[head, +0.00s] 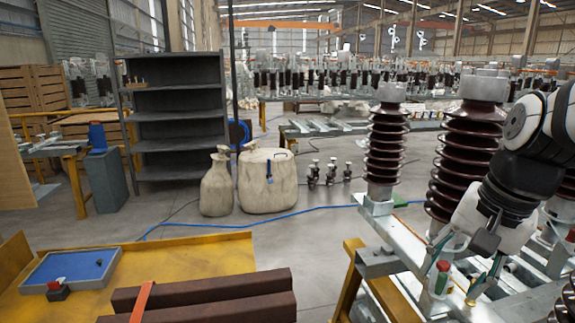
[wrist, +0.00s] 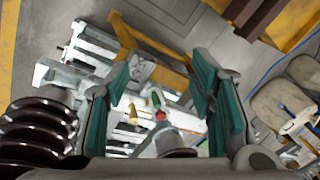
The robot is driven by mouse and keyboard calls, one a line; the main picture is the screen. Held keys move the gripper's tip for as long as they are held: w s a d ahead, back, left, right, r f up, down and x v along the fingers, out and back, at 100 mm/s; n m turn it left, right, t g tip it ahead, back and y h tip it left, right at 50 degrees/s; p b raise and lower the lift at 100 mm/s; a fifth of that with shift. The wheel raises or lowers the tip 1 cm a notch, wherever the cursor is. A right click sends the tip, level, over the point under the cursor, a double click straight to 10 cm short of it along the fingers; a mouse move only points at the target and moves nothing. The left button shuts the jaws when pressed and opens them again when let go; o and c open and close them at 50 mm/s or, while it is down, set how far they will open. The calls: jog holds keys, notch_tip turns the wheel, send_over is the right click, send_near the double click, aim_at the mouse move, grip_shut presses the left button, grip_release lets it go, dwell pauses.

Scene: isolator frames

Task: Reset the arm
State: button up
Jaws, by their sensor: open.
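My gripper (head: 462,268) hangs at the lower right of the head view, above the metal isolator frame (head: 405,243). Its teal-padded fingers are spread apart. In the wrist view my gripper (wrist: 162,85) shows both pads wide apart with nothing held between them. A small red-topped part (head: 443,266) stands on the frame close to the fingers. The red top also shows between the pads in the wrist view (wrist: 160,115), beyond them. My arm reaches in from the right edge and covers part of the frame.
Brown ribbed insulators (head: 387,145) (head: 466,150) stand on the frame close to my arm. A blue-lined tray (head: 75,268) lies on the yellow surface at lower left. A grey shelf (head: 178,112) and pale sacks (head: 267,182) stand behind. Open floor lies in the middle.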

jog(key=s+a+r+n+t+p, duration=0.1)
jog(key=s+a+r+n+p, duration=0.1)
jog(key=s+a+n, duration=0.7)
jog(key=s+r, duration=0.1)
jog(key=s, duration=0.2)
jog(key=shift+s+n+t+h, duration=0.15)
jog(key=shift+n+t+h, duration=0.25)
